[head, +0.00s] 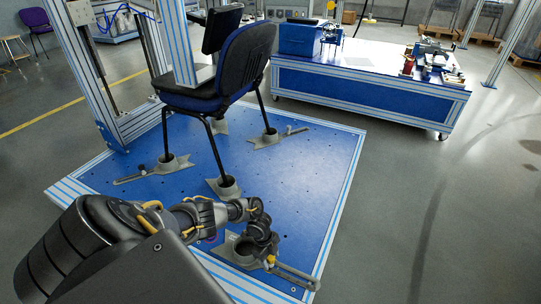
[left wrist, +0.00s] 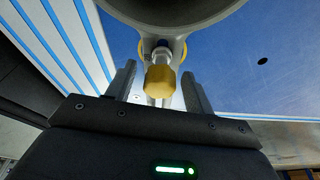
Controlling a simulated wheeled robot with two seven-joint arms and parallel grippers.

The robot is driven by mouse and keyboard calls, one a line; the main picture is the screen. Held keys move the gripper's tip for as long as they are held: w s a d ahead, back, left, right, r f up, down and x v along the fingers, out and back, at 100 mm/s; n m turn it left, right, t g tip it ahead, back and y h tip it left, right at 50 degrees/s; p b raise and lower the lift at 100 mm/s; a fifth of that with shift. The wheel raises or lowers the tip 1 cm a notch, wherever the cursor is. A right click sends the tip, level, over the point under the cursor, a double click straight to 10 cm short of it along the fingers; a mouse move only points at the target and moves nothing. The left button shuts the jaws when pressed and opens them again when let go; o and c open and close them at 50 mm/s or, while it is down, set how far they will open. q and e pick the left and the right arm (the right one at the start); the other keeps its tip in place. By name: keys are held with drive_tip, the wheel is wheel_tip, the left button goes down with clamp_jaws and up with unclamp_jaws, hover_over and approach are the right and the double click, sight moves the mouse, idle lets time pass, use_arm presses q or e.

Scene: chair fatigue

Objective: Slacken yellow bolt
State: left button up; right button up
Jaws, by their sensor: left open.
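The yellow bolt (left wrist: 160,80) has a hexagonal head and sits below a grey round clamp (left wrist: 215,10) in the left wrist view. In the head view, the bolt (head: 271,260) shows as a small yellow spot beside the front grey clamp (head: 288,272) on the blue platform. My left gripper (left wrist: 158,73) is open, with one finger on each side of the bolt head and visible gaps between. In the head view, my left gripper (head: 264,243) is over this clamp and partly hides it. My right gripper is not in view.
A dark blue chair (head: 236,70) stands on the blue platform (head: 310,165), its legs in other grey clamps (head: 224,187). A blue workbench (head: 360,92) with tools stands at the back right. The floor at right is clear.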

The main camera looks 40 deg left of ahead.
use_arm(q)
drive_tip(key=shift+c, duration=0.3)
drive_tip(key=c, duration=0.5)
drive_tip(key=shift+c, duration=0.2)
drive_tip(key=shift+r+n+p, duration=0.15)
drive_tip(key=shift+n+p, duration=0.35)
drive_tip(key=shift+n, duration=0.3)
drive_tip(key=shift+n+t+p, duration=0.3)
drive_tip(key=shift+n+p, duration=0.1)
drive_tip(key=shift+p, duration=0.15)
